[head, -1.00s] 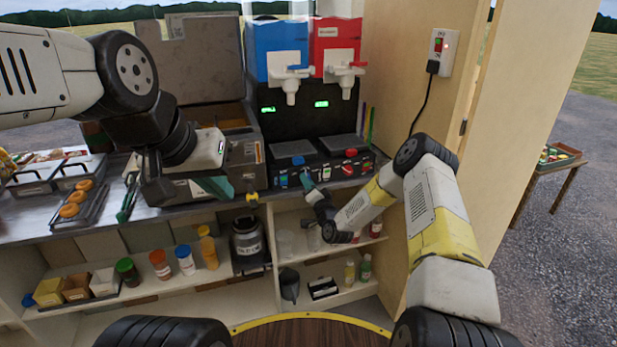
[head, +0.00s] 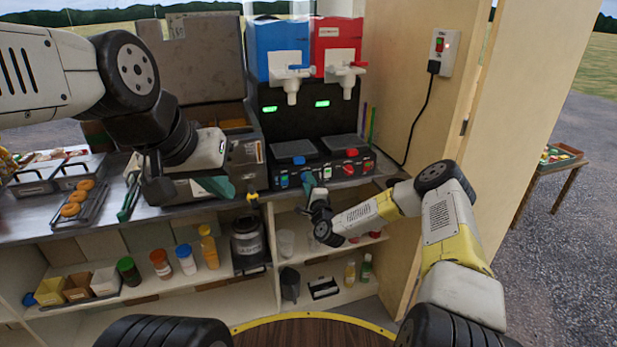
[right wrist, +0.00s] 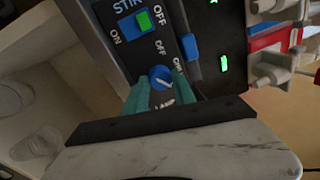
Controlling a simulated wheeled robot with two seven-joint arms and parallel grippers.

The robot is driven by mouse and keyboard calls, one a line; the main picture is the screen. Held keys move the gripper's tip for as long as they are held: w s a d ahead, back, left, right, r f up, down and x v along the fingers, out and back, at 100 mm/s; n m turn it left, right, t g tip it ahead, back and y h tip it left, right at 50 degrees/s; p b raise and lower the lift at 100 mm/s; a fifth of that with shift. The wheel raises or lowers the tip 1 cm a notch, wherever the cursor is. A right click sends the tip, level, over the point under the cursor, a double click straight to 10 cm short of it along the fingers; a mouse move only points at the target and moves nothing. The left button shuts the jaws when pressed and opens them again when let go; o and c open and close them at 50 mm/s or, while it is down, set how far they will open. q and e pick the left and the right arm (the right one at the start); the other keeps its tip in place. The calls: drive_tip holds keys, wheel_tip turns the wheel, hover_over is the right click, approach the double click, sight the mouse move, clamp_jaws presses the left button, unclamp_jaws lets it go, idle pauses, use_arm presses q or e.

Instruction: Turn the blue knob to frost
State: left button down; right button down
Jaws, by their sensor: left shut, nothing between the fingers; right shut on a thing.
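The blue knob (right wrist: 161,77) is on the dark front panel of the drinks machine, under printed labels; one reads OFF and others are partly hidden. Its white pointer line slants toward the lower right in the right wrist view. My right gripper (right wrist: 161,82) has its two teal fingers closed on either side of the knob. In the head view the right gripper (head: 309,182) reaches the panel from below and covers the knob. My left gripper (head: 220,187) is shut and empty, in front of the counter's edge, left of the machine.
Red controls (head: 350,160) are to the right on the panel. Blue (head: 281,48) and red (head: 337,45) tanks with taps stand above. Shelves with bottles lie below the counter.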

drive_tip(key=shift+m, duration=0.8)
drive_tip(key=c, duration=1)
unclamp_jaws()
drive_tip(key=shift+c, duration=0.2)
drive_tip(key=r+v, duration=0.1)
drive_tip(key=v, duration=0.6)
drive_tip(key=shift+s+f, duration=0.45)
drive_tip(key=shift+f, duration=0.1)
drive_tip(key=shift+d, duration=0.1)
